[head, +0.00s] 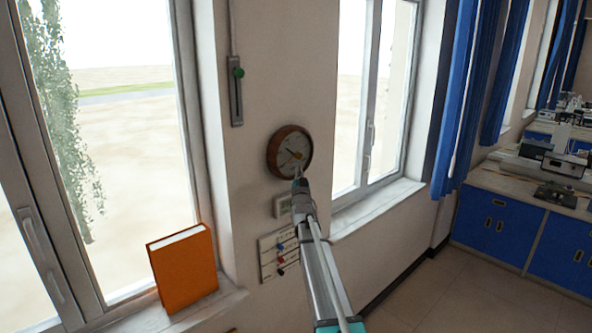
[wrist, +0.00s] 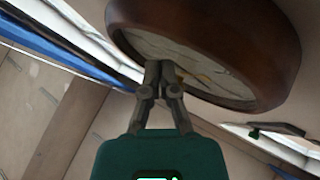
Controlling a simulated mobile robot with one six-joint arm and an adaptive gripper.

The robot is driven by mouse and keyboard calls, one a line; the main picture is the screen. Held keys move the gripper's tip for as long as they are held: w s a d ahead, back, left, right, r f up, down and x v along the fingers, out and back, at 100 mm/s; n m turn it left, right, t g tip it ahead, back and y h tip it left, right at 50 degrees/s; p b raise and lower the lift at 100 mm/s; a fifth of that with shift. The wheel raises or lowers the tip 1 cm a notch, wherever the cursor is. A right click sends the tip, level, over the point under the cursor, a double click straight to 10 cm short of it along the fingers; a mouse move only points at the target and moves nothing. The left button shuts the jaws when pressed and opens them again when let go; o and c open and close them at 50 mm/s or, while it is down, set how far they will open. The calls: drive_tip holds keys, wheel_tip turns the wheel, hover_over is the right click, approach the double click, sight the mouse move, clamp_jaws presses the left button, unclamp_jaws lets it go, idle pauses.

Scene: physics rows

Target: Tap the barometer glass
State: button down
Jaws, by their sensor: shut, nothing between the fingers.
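The barometer (head: 289,152) is a round dial with a brown rim and a pale face, fixed to the wall between two windows. In the wrist view the barometer (wrist: 225,38) fills the upper right, its face seen at a steep slant. My gripper (head: 298,174) reaches up to the lower right edge of the dial in the head view. In the wrist view my gripper (wrist: 159,68) is shut and empty, its tips in front of the near part of the face. I cannot tell whether the tips touch the glass. The gripper hides a small part of the face.
A slider with a green knob (head: 238,73) hangs above left of the barometer. Below are a small box (head: 282,207) and a panel with coloured knobs (head: 265,262). An orange book (head: 184,268) stands on the left sill. Blue cabinets (head: 502,222) stand far right.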

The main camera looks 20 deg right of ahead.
drive_tip(key=shift+w, duration=0.15)
idle(0.6)
drive_tip(key=shift+s+d, duration=0.2)
drive_tip(key=shift+s, duration=0.5)
drive_tip(key=shift+s, duration=0.1)
drive_tip(key=s, duration=0.1)
drive_tip(key=s+d, duration=0.1)
drive_tip(key=s, duration=0.2)
drive_tip(key=shift+s+d, duration=0.25)
drive_tip(key=shift+d, duration=0.1)
idle(0.9)
